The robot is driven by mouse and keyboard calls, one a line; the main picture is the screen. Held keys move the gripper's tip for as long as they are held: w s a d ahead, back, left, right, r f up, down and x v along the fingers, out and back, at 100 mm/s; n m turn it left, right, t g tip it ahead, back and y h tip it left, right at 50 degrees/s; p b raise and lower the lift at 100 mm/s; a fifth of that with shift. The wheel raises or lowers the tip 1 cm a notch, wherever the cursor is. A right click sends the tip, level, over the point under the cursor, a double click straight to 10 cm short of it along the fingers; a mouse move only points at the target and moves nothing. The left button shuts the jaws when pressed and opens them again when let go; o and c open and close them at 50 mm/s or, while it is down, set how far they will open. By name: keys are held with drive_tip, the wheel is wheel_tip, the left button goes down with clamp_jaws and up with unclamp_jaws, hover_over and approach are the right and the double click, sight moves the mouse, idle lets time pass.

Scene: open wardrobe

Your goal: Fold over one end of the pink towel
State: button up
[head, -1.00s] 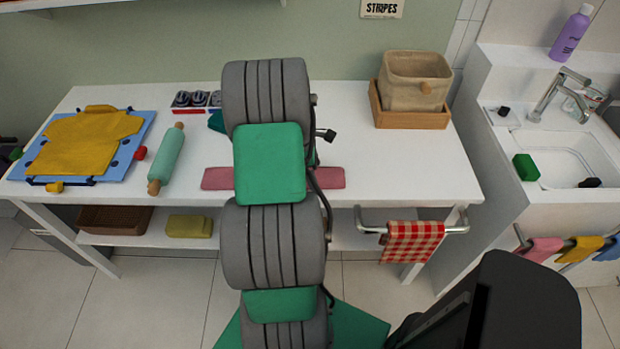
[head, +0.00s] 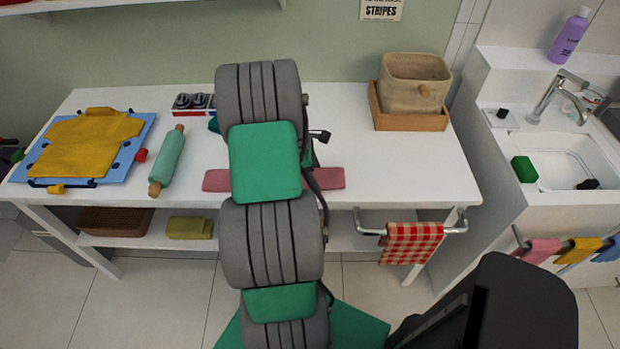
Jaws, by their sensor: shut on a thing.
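A pink towel (head: 331,178) lies as a long flat strip on the white table, near its front edge. Its right end shows to the right of my arm and its left end shows to the left. My arm covers the towel's middle. My gripper is hidden behind my own arm links, so I cannot see its fingers or where they meet the towel.
A rolling pin (head: 167,161) and a blue board (head: 143,140) with a yellow shirt-shaped cloth (head: 85,146) lie to the left. A wooden tray (head: 410,122) holding a beige bin (head: 415,82) stands back right. A checked cloth (head: 410,243) hangs from the front rail.

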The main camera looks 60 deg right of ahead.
drive_tip(key=shift+w+a+r+g+h+p, duration=0.1)
drive_tip(key=shift+w+r+g+h+p, duration=0.1)
drive_tip(key=shift+r+g+p, duration=0.3)
drive_tip(key=shift+w+r+g+h+p, duration=0.2)
drive_tip(key=shift+r+p, duration=0.1)
drive_tip(key=shift+r, duration=0.3)
drive_tip(key=shift+s+f, duration=0.1)
drive_tip(key=shift+s, duration=0.05)
drive_tip(key=r+p, duration=0.1)
drive_tip(key=r+g+p, duration=0.1)
drive_tip(key=shift+w+a+h+p, duration=0.15)
drive_tip(key=shift+w+h+p, duration=0.2)
drive_tip(key=shift+w+h, duration=0.05)
drive_tip(key=shift+w+r+g+p, duration=0.15)
drive_tip(key=shift+r+g+p, duration=0.15)
drive_tip(key=shift+g, duration=0.3)
drive_tip(key=shift+f, duration=0.15)
